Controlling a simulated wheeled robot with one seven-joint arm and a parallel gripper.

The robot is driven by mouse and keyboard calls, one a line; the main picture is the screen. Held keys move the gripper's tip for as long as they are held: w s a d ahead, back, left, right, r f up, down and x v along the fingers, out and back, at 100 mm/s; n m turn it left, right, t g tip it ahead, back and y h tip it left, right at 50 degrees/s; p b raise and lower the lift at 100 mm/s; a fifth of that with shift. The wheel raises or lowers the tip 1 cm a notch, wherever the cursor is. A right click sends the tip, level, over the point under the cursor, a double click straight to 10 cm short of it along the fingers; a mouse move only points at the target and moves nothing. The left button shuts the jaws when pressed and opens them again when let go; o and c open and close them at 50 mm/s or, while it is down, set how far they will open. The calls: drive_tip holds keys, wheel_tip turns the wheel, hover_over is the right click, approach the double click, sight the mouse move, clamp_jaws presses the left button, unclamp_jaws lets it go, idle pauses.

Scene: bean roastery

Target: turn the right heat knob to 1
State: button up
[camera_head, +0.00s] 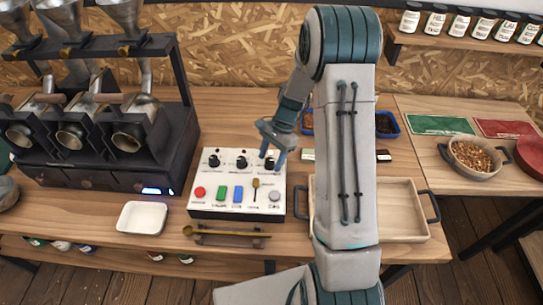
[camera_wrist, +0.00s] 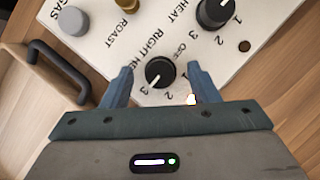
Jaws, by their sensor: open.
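The right heat knob (camera_wrist: 160,72) is round and black, on a white control panel (camera_head: 237,205). In the wrist view it sits between the two fingers of my gripper (camera_wrist: 159,70), with a gap on each side. Printed marks OFF, 1, 2 and 3 surround it. A small pale mark shows on the knob's lower left, towards the 3, but its exact setting is hard to read. In the head view my open gripper (camera_head: 272,158) is over the panel's upper right corner, pointing down and partly hiding the right heat knob (camera_head: 270,163).
Another black heat knob (camera_wrist: 213,12) is close by. The panel also has coloured buttons and a brass lever (camera_head: 256,188). A roaster (camera_head: 110,130) stands left, a white dish (camera_head: 142,217) and scoop (camera_head: 228,233) in front, and a wooden tray (camera_head: 400,238) right.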

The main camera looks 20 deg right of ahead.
drive_tip(key=shift+f, duration=0.1)
drive_tip(key=c, duration=1)
drive_tip(key=shift+o, duration=0.2)
